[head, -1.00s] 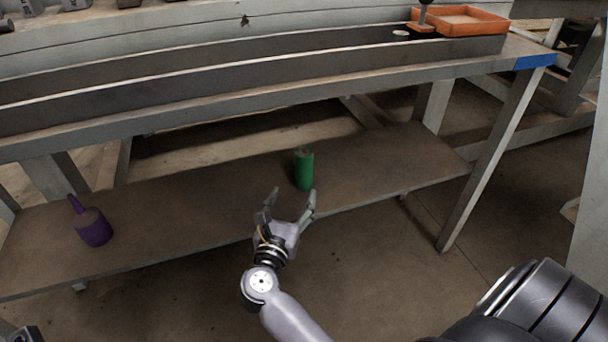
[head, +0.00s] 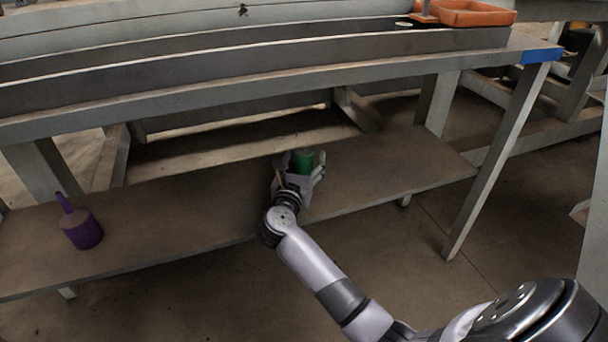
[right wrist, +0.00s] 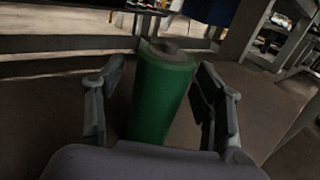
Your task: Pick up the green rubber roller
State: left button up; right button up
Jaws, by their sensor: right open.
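The green rubber roller (head: 304,160) stands upright on the lower shelf of the workbench, near its middle. In the right wrist view the roller (right wrist: 160,92) shows its grey top end and stands between the two fingers. My right gripper (head: 298,172) is open around the roller, one finger on each side. In the right wrist view my right gripper (right wrist: 160,108) shows gaps between both fingers and the roller. The roller's lower part is hidden by the gripper in the head view. My left gripper is not in view.
A purple bottle (head: 83,230) with a narrow neck stands on the left of the lower shelf (head: 180,205). The bench's upper level (head: 250,85) runs above the shelf. An orange tray (head: 475,14) sits at the upper right. The shelf between bottle and gripper is clear.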

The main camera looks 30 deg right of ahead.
jog(key=shift+d, duration=0.1)
jog(key=shift+c, duration=0.2)
jog(key=shift+r, duration=0.1)
grip_shut()
dwell(0.5)
